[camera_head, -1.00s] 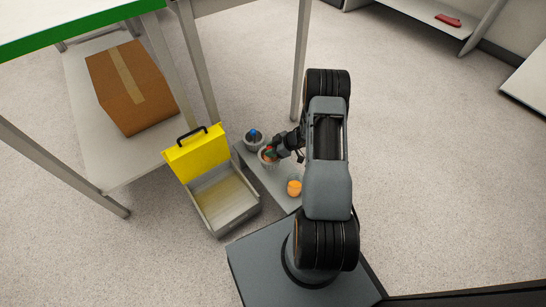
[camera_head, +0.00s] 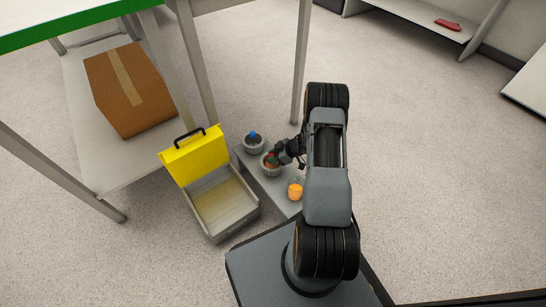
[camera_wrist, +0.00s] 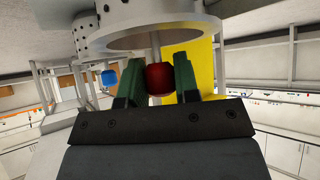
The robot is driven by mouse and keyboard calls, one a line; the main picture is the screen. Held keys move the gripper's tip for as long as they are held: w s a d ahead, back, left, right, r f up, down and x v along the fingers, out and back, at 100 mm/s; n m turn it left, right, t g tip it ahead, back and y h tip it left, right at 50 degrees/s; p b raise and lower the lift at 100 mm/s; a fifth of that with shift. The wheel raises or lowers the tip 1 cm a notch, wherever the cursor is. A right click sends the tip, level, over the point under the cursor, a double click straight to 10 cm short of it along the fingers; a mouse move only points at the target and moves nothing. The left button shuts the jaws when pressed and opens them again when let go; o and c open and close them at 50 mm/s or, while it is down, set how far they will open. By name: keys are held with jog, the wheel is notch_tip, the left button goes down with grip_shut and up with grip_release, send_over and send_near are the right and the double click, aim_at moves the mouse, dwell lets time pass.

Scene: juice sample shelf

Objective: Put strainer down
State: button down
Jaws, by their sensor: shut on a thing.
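The strainer has a red knob (camera_wrist: 158,79) on a thin rod (camera_wrist: 155,45). My gripper (camera_wrist: 159,80) is shut on the red knob between its green fingers. In the head view my gripper (camera_head: 274,156) is at the middle grey cup (camera_head: 270,169) on the grey platform. In the wrist view the rod runs into a grey perforated cup (camera_wrist: 145,15) with a wide rim. I cannot tell whether the strainer rests on the cup or hangs just clear of it.
A second grey cup with a blue knob (camera_head: 253,136) stands behind, and an orange item (camera_head: 295,191) sits in front. An open case with a yellow lid (camera_head: 196,155) is to the left. A table leg (camera_head: 301,60) rises behind. Bare platform (camera_head: 277,187) shows between the items.

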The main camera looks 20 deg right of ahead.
jog(key=c, duration=0.8)
grip_release()
jog(key=shift+c, duration=0.2)
jog(key=shift+r, duration=0.25)
jog(key=p+v, duration=0.5)
jog(key=v, duration=0.6)
jog(key=w+d+r+m+t+h, duration=0.1)
jog(key=w+r+t+h, duration=0.2)
jog(key=r, duration=0.4)
jog(key=w+d+r+m+h, duration=0.1)
jog(key=w+r+m+h, duration=0.1)
jog(key=w+r+h, duration=0.3)
notch_tip(320, 180, up, 13)
jog(key=s+a+m+h, duration=0.2)
jog(key=a+m+h, duration=0.1)
jog(key=s+a+r+m+g+y, duration=0.1)
jog(key=s+a+r+m+g, duration=0.1)
jog(key=s+a, duration=0.6)
jog(key=s+a+r+m+g+y, duration=0.1)
jog(key=s+a+r+m+g, duration=0.2)
jog(key=s+a, duration=0.5)
jog(key=s+r, duration=0.1)
jog(key=s, duration=0.5)
jog(key=shift+g+y, duration=0.4)
